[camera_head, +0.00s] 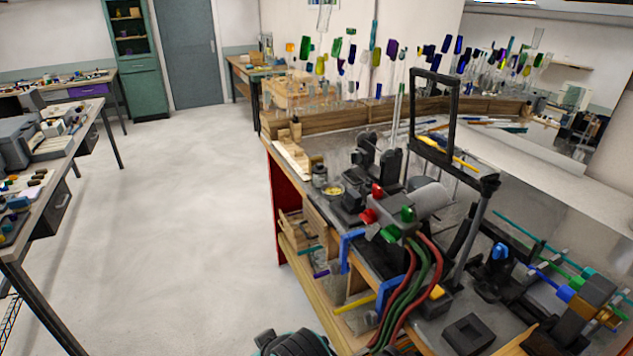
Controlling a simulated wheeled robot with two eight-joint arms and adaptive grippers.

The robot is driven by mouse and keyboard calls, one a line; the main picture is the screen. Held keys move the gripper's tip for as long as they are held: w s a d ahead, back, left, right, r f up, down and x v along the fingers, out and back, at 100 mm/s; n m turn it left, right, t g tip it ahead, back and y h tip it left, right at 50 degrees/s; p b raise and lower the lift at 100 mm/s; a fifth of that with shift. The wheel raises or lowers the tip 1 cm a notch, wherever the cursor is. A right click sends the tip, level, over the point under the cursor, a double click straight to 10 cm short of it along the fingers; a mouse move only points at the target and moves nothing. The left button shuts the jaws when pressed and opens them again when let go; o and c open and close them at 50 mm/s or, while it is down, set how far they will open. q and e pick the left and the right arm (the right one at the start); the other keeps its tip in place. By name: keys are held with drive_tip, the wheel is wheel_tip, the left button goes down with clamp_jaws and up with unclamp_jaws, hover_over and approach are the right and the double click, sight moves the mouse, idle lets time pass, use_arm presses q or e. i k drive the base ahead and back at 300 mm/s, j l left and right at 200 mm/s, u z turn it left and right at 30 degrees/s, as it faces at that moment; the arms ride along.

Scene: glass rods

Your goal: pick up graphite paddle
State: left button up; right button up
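I cannot pick out a graphite paddle with certainty. The workbench (290,152) on the right carries many small tools, and a paddle among them would be too small to tell apart. A bench torch (425,203) with red and green knobs stands near the bench's front edge, with red and green hoses hanging from it. Neither of my grippers shows. A dark rounded part at the bottom edge may be mine, but no fingertips are visible.
A black upright frame (412,110) stands behind the torch. A small dish (333,191) with yellow bits sits to its left. A dark square block (468,334) is at the front right. A cluttered table (42,190) stands at left, with open floor (185,220) between.

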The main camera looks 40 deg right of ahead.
sight(353, 203)
drive_tip(key=i+j+z, duration=0.1)
drive_tip(key=i+z, duration=0.25)
drive_tip(key=i+j+z, duration=0.2)
drive_tip(key=i+z, duration=0.15)
drive_tip(key=i, duration=0.25)
drive_tip(key=i+j+z, duration=0.35)
drive_tip(key=i, duration=0.05)
